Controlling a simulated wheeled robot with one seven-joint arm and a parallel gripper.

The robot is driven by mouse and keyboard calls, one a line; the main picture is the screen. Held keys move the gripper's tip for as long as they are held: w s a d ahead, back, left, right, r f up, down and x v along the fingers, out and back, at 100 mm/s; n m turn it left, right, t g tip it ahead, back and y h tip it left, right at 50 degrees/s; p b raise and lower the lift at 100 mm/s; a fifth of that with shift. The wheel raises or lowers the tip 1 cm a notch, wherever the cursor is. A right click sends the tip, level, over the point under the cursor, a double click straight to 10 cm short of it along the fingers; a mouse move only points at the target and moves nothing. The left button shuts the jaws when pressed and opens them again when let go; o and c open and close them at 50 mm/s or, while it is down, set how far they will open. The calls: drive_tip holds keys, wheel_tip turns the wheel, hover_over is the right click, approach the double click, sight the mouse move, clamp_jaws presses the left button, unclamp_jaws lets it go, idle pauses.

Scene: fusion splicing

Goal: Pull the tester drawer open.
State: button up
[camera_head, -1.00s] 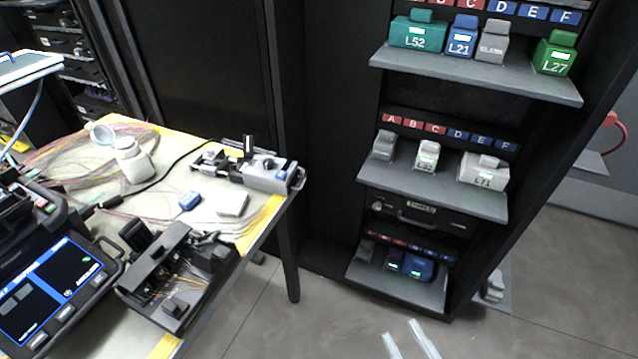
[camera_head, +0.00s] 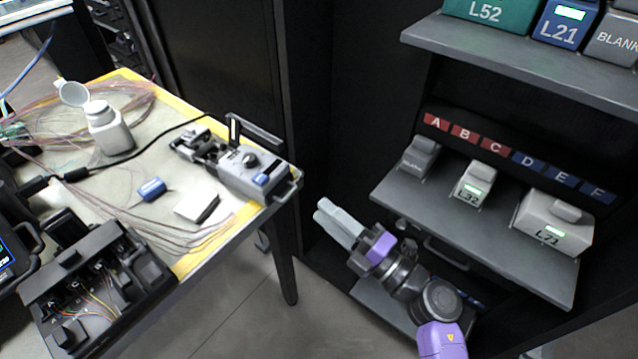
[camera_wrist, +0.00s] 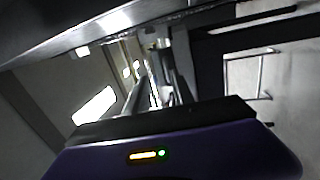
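The tester drawer (camera_head: 468,262) is a dark front with a bar handle (camera_head: 445,254), set in the black cabinet under the middle shelf. My arm and the shelf hide part of it, and its label does not show now. The drawer looks closed, though its full outline is hidden. My gripper (camera_head: 321,211) is in front of the cabinet, left of and apart from the handle, with its pale fingers pointing up and left. In the wrist view the two fingers (camera_wrist: 161,80) stand apart with a gap, and I see nothing held.
The middle shelf (camera_head: 460,215) juts out above the drawer and carries grey and white boxes. A lower shelf (camera_head: 375,300) is partly behind my arm. The table (camera_head: 225,235) with splicing gear stands to the left, its leg (camera_head: 284,265) near my fingers.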

drive_tip(key=w+a, duration=0.4)
drive_tip(key=a, duration=0.2)
drive_tip(key=shift+a+r+n+g+y+b, duration=0.2)
drive_tip(key=shift+a+n+g+y+b, duration=0.1)
drive_tip(key=shift+a+n+g+b, duration=0.15)
drive_tip(key=shift+c, duration=0.2)
drive_tip(key=shift+d, duration=0.1)
clamp_jaws()
idle(1.0)
